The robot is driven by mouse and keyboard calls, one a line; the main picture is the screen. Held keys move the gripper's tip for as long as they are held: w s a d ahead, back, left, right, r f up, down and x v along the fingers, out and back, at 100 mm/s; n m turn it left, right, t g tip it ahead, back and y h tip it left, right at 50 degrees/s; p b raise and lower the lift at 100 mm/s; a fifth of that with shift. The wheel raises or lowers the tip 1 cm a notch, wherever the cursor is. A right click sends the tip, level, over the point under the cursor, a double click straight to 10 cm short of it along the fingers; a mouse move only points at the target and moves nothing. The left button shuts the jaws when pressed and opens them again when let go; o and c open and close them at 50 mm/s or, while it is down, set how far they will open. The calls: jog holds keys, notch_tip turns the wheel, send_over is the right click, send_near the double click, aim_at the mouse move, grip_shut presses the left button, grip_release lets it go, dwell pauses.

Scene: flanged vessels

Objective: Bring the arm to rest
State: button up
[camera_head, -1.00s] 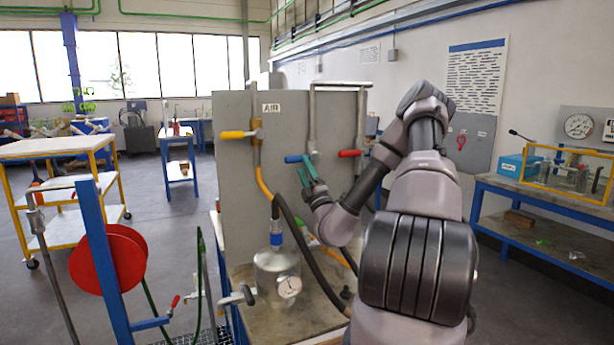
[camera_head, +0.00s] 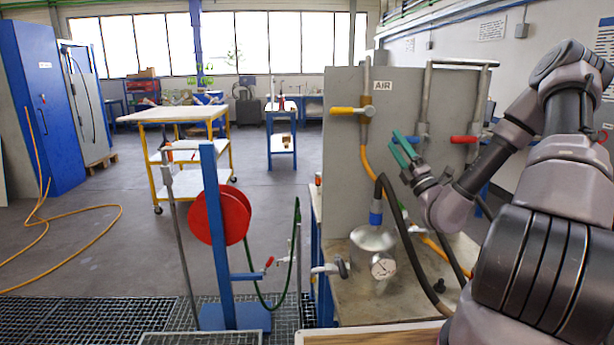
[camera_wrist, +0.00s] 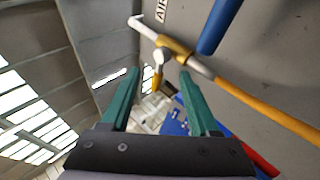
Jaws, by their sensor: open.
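My gripper (camera_head: 403,146) is raised in front of the grey panel (camera_head: 345,165), with its green fingers pointing up and to the left. In the wrist view the two green fingers of my gripper (camera_wrist: 155,95) stand apart with nothing between them. My arm is bent at the right of the head view. The yellow-handled valve (camera_head: 352,111) by the AIR label is up and left of the fingers. In the wrist view that valve (camera_wrist: 160,62) shows beyond the fingertips. The blue-handled valve is partly hidden behind my gripper.
A red-handled valve (camera_head: 465,139) is on the panel near my forearm. A metal vessel with a gauge (camera_head: 383,267) stands on the bench below, with hoses rising from it. A red hose reel (camera_head: 221,214) on a blue post stands left. The floor (camera_head: 110,235) beyond is mostly open.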

jog(key=s+a+r+n+g+y, duration=0.5)
jog(key=a+n+g+y, duration=0.45)
jog(key=n, duration=0.35)
jog(key=s+a+f+n+g+h, duration=0.1)
jog(key=s+a+n+g+h, duration=0.25)
jog(key=s+n+g, duration=0.45)
jog(key=s+a+n+g+h, duration=0.2)
jog(key=s+a+n+g, duration=0.3)
jog(key=s+n+g, duration=0.25)
jog(key=s+d+r+n+t+h, duration=0.2)
jog(key=s+d+n+t+h, duration=0.2)
jog(key=s+d+n+h, duration=0.55)
jog(key=w+d+r+n+t+h, duration=0.2)
jog(key=d+r+t+h, duration=0.1)
jog(key=d+r+t, duration=0.1)
notch_tip(320, 180, up, 2)
jog(key=shift+w+r+n+t+h, duration=0.15)
jog(key=shift+w+n+t+h, duration=0.2)
jog(key=shift+t, duration=0.35)
jog(key=shift+s, duration=0.1)
